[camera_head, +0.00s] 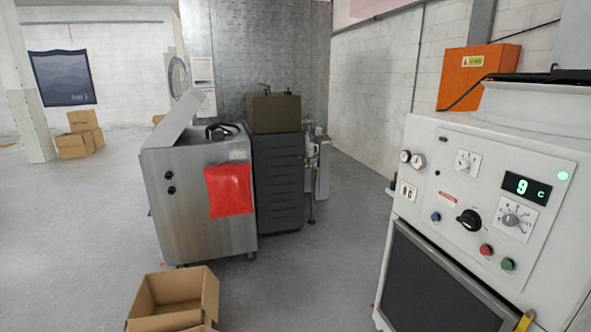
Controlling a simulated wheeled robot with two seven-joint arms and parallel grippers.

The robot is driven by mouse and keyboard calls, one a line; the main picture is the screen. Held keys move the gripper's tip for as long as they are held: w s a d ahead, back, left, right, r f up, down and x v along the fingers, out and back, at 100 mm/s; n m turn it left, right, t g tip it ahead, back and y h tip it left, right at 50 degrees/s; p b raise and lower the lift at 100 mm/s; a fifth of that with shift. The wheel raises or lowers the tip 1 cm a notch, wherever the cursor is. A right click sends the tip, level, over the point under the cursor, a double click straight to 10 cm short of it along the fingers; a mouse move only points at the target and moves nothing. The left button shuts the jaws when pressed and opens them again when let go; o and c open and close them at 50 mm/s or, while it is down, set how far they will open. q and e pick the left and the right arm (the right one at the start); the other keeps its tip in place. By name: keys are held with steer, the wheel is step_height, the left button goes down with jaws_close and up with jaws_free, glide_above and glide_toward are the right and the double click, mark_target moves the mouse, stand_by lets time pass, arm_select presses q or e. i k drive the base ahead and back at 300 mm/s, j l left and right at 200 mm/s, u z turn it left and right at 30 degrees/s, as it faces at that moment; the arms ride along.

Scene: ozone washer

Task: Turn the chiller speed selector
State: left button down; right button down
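A white machine with a control panel (450,180), which appears to be the chiller, stands at the right. Its panel carries a large black knob (470,220), a grey knob on a white marked plate (511,219) and a smaller knob on a white plate (467,162). The labels are too small to tell which one is the speed selector. A green display (526,188) reads 9 C. Neither of my grippers shows in the head view.
Red (486,250) and green (508,264) buttons sit below the knobs. A steel washer (200,210) with a raised lid and red cloth stands left of centre. An open cardboard box (172,300) is in front. Floor between box and white machine is clear.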

mark_target(462, 164)
steer(key=z, duration=1.05)
